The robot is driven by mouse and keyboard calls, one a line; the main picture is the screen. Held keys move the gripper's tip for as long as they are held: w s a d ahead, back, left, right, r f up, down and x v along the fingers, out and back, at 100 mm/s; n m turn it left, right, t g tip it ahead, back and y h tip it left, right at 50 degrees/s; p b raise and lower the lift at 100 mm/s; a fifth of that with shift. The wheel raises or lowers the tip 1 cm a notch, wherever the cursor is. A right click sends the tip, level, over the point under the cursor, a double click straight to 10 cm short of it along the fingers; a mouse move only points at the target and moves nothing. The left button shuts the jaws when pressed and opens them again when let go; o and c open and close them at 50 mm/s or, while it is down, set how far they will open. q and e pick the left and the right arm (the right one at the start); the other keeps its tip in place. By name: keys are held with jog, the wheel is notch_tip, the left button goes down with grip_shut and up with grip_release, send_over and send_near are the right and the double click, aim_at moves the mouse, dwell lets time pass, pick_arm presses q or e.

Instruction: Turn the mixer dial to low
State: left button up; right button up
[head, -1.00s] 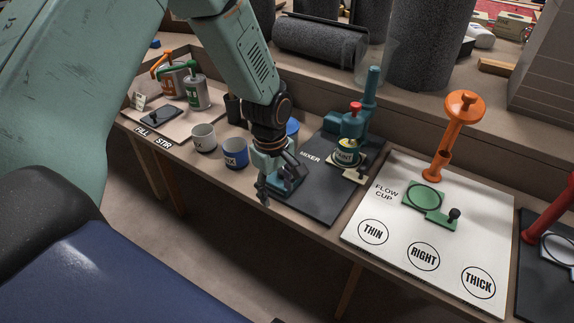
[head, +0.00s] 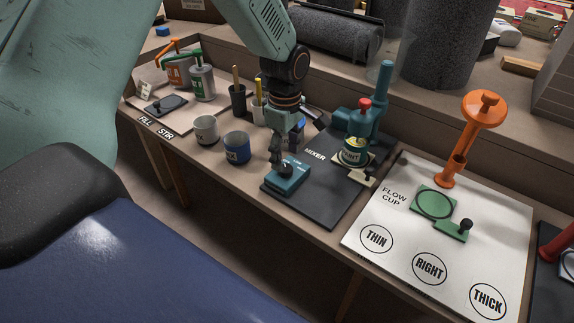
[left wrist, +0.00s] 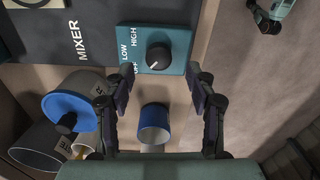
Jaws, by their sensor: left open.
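The mixer control box (head: 291,184) is teal and sits at the near left corner of the dark mixer mat (head: 321,207). Its round black dial (left wrist: 159,55) shows in the left wrist view, beside the labels OFF, LOW and HIGH. The dial's white mark points to the lower left, toward OFF. My left gripper (head: 284,155) points down over the box. In the left wrist view its open fingers (left wrist: 160,74) stand on either side of the dial's line, empty. A teal arm end with black fingers (left wrist: 264,19), apparently my right gripper, shows over the floor; its opening is unclear.
A blue mug (head: 237,149) and a grey mug (head: 206,130) stand left of the box. The mixer stand (head: 377,112) with a paint can (head: 354,152) is behind it. The white flow cup board (head: 400,260) lies to the right. The table's front edge is close to the box.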

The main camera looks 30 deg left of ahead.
aim_at(286, 168)
pick_arm(q)
jog(key=shift+f+b, duration=0.55)
jog(key=shift+f, duration=1.4)
jog(key=shift+w, duration=0.1)
jog(key=shift+c, duration=0.4)
jog(key=c, duration=1.1)
